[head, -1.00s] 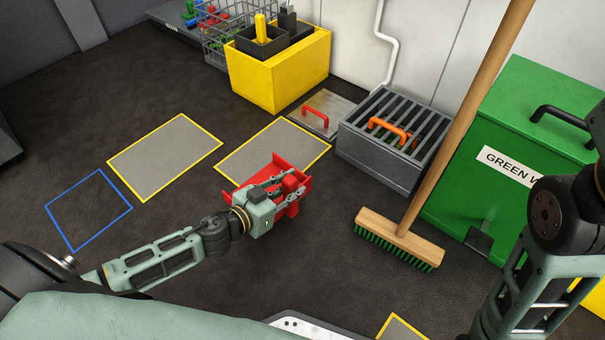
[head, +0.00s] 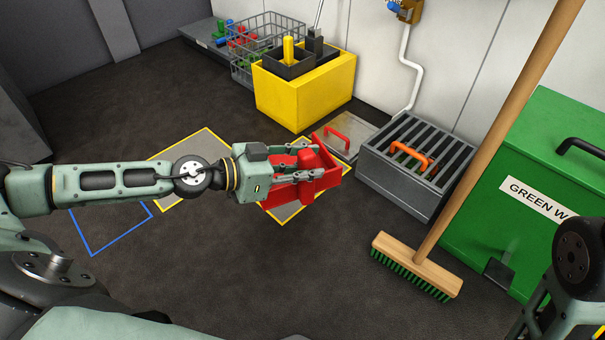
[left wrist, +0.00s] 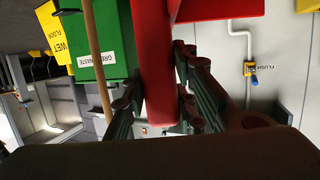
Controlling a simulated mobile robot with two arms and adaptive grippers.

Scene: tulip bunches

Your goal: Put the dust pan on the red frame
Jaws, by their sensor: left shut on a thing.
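The red dust pan (head: 326,180) is in my left gripper (head: 306,172), held out in the middle of the head view, in front of a grey panel with a yellow outline. In the left wrist view the gripper's fingers (left wrist: 155,100) stand on both sides of the pan's thick red handle (left wrist: 153,50). The gripper is shut on this handle. Part of the red pan body (left wrist: 215,8) shows at the top there. I see no red frame on the floor in either view. My right arm shows at the right edge of the head view, its gripper out of the picture.
A blue floor frame (head: 122,236) and yellow-outlined grey panels (head: 185,195) lie on the dark floor. A broom (head: 425,268) leans near the green bin (head: 545,225). A grey grated box (head: 400,195) and yellow box (head: 320,100) stand behind. The front middle floor is clear.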

